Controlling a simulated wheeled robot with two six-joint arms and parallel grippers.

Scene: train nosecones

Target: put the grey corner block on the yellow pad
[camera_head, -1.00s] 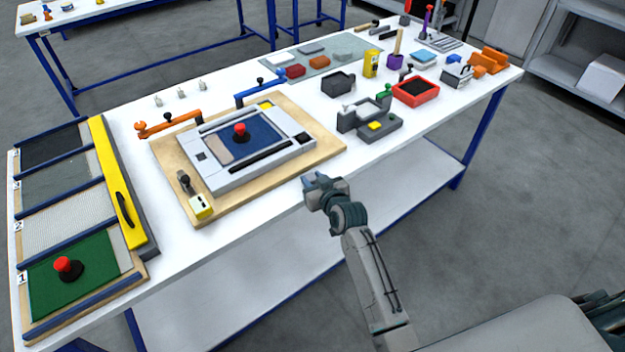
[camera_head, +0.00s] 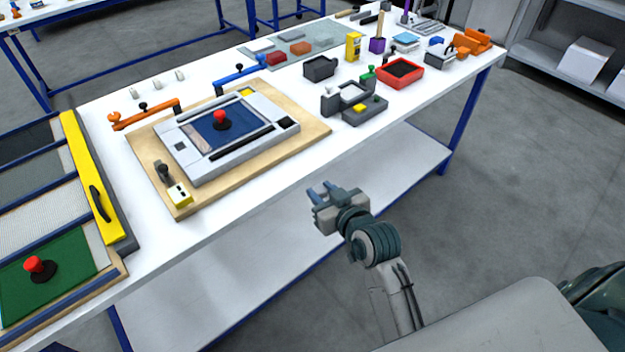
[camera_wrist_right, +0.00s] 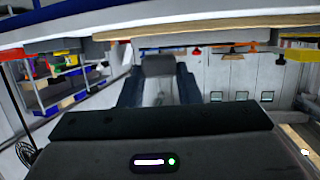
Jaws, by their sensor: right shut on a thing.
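My right gripper (camera_head: 320,190) is in front of the table's near edge, out over the floor side. In the right wrist view a grey block (camera_wrist_right: 158,66), which I take for the grey corner block, sits between its two dark fingers; the gripper is shut on it. A yellow patch (camera_head: 247,92) lies at the far corner of the grey frame (camera_head: 195,172). Another yellow patch (camera_head: 360,108) is on a small grey fixture (camera_head: 375,105). I cannot tell which is the yellow pad. My left gripper is not in view.
The frame lies on a wooden board (camera_head: 270,150) with a red knob (camera_head: 221,119) at its middle. Blue (camera_head: 240,78) and orange (camera_head: 145,115) arms stand behind it. A red tray (camera_head: 415,82) is farther right. The white table's front strip (camera_head: 240,205) is clear.

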